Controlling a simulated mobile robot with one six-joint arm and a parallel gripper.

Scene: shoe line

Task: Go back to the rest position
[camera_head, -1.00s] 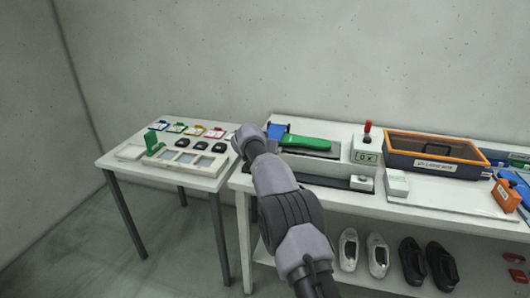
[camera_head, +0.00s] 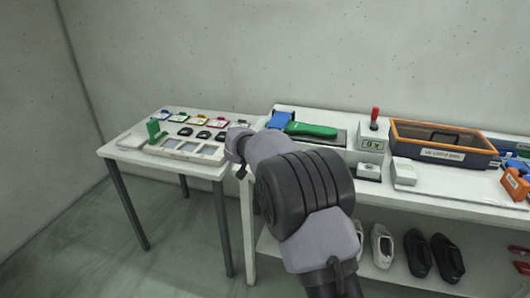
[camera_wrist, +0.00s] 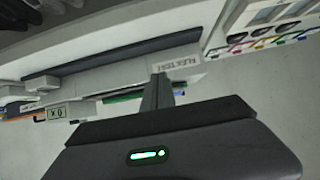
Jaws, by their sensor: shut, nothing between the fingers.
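My gripper shows in the wrist view (camera_wrist: 160,84); its narrow dark fingers are together with nothing between them. Its dark body with a green light fills the bottom of that view. In the head view my arm reaches up from the bottom middle, with its wrist end over the gap between the side table (camera_head: 131,157) and the long bench (camera_head: 455,182). The fingers cannot be made out there. My gripper appears clear of the objects on both surfaces.
A blue-and-green tool (camera_head: 308,130), a red-handled box with a display (camera_head: 373,137) and an orange-rimmed tray (camera_head: 440,154) stand on the bench. The side table holds a light compartment tray (camera_head: 188,149). Shoes (camera_head: 417,252) sit on the lower shelf.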

